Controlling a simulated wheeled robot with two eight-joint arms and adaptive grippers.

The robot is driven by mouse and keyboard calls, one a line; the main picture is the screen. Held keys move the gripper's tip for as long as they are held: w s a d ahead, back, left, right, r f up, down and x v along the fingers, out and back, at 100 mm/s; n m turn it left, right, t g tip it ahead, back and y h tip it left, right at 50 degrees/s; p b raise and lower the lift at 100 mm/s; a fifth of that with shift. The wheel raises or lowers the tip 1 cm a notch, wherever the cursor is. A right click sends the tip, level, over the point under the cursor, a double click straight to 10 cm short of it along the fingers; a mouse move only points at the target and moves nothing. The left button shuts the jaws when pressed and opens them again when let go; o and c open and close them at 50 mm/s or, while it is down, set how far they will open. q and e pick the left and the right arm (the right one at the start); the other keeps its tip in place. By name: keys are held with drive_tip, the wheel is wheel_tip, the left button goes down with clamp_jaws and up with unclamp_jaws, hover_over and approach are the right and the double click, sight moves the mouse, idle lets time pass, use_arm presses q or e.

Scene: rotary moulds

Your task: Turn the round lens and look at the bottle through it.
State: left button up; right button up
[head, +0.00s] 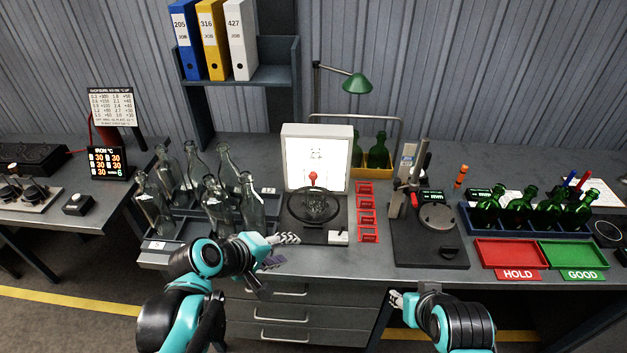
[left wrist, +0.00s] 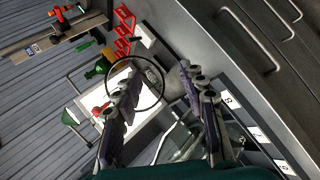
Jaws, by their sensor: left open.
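The round lens (head: 290,206) has a black ring and sits in front of the lit white panel (head: 297,160) in the head view. A clear glass shape shows inside the ring; I cannot tell whether it is a whole bottle. The ring also shows in the left wrist view (left wrist: 162,88), partly behind one finger. My left gripper (head: 281,250) is open and empty at the bench's front edge, below and left of the lens, not touching it. It also shows in the left wrist view (left wrist: 160,76). My right gripper (head: 397,300) is low in front of the bench; its jaws are unclear.
Several clear bottles (head: 222,205) stand left of the lens. Red holders (head: 368,220) and a black gauge stand (head: 430,250) are to its right. Green bottles (head: 519,213) stand behind the red tray (head: 512,254) and green tray (head: 572,254). A green lamp (head: 357,83) hangs behind.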

use_arm(q)
drive_tip(key=w+d+r+n+t+h, duration=0.2)
drive_tip(key=w+n+h, duration=0.1)
drive_tip(key=w+n, duration=0.35)
drive_tip(key=n+t+h+b, duration=0.2)
drive_tip(key=n+t+h, duration=0.15)
drive_tip(key=n, duration=0.45)
approach(313, 177)
drive_tip(key=w+d, duration=0.1)
drive_tip(key=w, duration=0.2)
drive_tip(key=shift+g+h, duration=0.25)
drive_tip(key=shift+h, duration=0.1)
drive_tip(key=x, duration=0.2)
drive_tip(key=b+x, duration=0.1)
drive_tip(key=x, duration=0.2)
drive_tip(key=f+x, duration=0.1)
drive_tip(key=x, duration=0.2)
drive_tip(key=shift+b, duration=0.3)
drive_tip(key=shift+s, duration=0.1)
clamp_jaws()
